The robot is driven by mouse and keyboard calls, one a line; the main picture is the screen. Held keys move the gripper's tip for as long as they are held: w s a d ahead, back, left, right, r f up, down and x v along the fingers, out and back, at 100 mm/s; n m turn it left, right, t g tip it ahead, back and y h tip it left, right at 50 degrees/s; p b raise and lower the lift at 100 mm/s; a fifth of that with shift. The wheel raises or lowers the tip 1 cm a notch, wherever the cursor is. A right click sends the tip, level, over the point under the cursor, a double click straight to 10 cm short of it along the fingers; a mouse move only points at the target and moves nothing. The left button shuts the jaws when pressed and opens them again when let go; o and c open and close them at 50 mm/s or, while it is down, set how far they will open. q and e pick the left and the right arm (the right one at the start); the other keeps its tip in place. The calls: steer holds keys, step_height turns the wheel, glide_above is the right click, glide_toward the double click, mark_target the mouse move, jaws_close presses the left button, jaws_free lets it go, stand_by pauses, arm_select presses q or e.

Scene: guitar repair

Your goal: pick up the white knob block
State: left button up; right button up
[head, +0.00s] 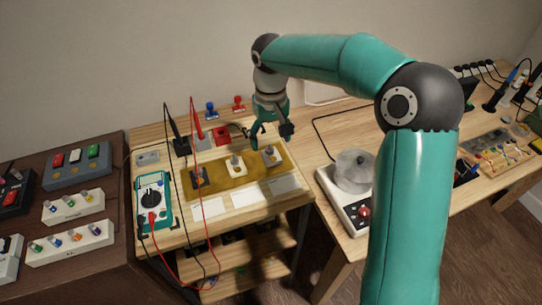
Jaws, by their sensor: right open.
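The white knob block (237,169) sits upright on the mustard-yellow mat (222,188), between a dark knob block (199,180) on its left and a grey knob block (272,158) on its right. A small knob stands on its top. My right gripper (270,139) is open and empty, pointing down over the back edge of the mat. It is nearest the grey block, to the right of and behind the white one. The exact height of its fingertips is hard to tell. My left gripper does not show.
A teal multimeter (153,200) stands left of the mat, its red and black leads hanging across the mat's left part. White cards (243,195) lie in front. A device with a round clear cover (354,172) stands right. Switch boxes fill the dark bench.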

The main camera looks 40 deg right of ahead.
mark_target(272, 156)
steer(key=shift+w+d+f+p, duration=0.1)
steer(key=shift+d+f+p, duration=0.05)
steer(key=shift+f, duration=1.45)
steer(key=shift+d+f+p, duration=0.15)
steer(key=shift+f, duration=1.45)
steer(key=c, duration=1.2)
